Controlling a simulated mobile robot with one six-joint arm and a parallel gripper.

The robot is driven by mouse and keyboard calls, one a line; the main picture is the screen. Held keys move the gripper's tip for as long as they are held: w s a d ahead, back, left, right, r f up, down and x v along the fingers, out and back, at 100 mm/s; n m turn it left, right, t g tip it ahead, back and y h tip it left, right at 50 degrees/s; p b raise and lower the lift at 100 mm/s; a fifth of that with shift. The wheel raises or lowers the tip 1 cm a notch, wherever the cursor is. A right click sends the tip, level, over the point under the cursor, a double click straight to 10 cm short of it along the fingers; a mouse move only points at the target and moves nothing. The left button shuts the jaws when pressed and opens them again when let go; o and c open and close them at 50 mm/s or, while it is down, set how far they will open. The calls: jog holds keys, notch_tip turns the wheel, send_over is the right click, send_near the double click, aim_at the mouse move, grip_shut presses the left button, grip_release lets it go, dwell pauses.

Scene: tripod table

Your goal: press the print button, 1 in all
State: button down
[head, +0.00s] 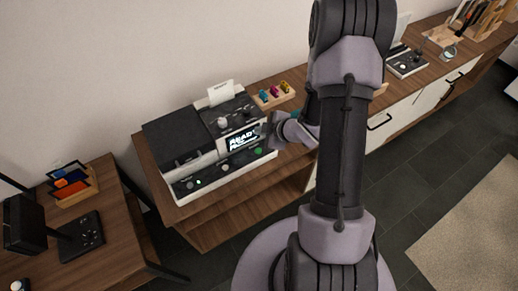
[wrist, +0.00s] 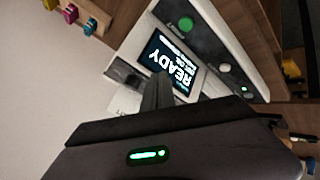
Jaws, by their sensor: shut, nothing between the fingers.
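A black and white printer (head: 185,140) stands on the wooden cabinet. Its lit screen (head: 243,139) reads READY, and the screen also shows in the wrist view (wrist: 168,62). A green button (head: 258,151) is at the right end of the front strip; in the wrist view it is the large green button (wrist: 186,24) near the top. Its label is too small to read. My gripper (head: 267,128) is at the printer's right side, near the screen. In the wrist view its fingers (wrist: 157,90) are shut and empty, apart from the green button.
The strip also carries a white button (wrist: 224,67) and a small green light (wrist: 244,90). Coloured bottles in a wooden holder (head: 272,95) stand behind my gripper. A side table (head: 110,205) is at the left. Grey floor (head: 430,170) is open at right.

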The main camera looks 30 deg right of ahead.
aim_at(260, 152)
jog(key=shift+w, duration=0.15)
jog(key=shift+f, duration=0.1)
notch_tip(260, 152, down, 9)
jog(key=b, duration=0.7)
jog(key=shift+r, duration=0.2)
dwell(1.4)
jog(key=shift+f+b, duration=0.4)
jog(key=shift+b, duration=0.05)
